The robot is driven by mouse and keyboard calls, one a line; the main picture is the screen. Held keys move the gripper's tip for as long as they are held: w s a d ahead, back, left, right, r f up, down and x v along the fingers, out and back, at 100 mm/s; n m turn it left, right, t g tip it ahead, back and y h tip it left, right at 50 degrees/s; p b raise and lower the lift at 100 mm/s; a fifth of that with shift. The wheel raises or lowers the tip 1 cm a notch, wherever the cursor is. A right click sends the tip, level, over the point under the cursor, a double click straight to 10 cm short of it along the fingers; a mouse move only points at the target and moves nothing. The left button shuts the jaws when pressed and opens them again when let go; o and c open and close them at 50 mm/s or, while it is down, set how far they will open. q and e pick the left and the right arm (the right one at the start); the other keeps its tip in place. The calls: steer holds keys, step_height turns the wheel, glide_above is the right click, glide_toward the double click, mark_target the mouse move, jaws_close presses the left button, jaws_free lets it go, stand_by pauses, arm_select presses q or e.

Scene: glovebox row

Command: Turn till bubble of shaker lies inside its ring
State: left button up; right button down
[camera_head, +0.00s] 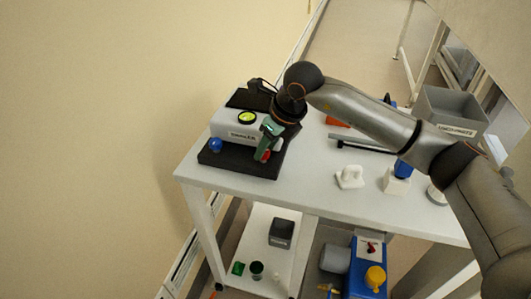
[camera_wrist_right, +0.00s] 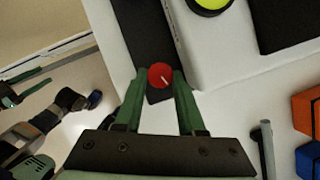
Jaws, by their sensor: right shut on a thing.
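The shaker (camera_head: 226,125) is a white box with a label, on a black base at the table's left end. Its round yellow-green level (camera_head: 247,117) is on top; the bubble is too small to place against its ring. The level also shows, cut off, at the top of the wrist view (camera_wrist_right: 211,3). A blue knob (camera_head: 215,145) stands at the near left corner. My right gripper (camera_head: 267,149) is shut on the red knob (camera_wrist_right: 160,76) at the near right corner; a pale line marks its top. My left gripper is not seen in the head view.
White fixtures (camera_head: 349,177) stand right of the shaker, and a grey bin (camera_head: 450,111) is farther right. Orange and blue blocks (camera_wrist_right: 304,112) lie at the wrist view's right edge. A lower shelf (camera_head: 260,250) holds small containers. The table's front left is clear.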

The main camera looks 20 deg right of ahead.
steer(key=n+g+y, duration=0.1)
steer(key=n, duration=0.2)
steer(key=shift+w+d+b, duration=0.15)
steer(key=shift+b, duration=0.25)
steer(key=shift+n, duration=0.7)
steer(key=shift+r, duration=0.1)
steer(key=c, duration=0.5)
jaws_free()
steer(key=shift+d+r, duration=0.1)
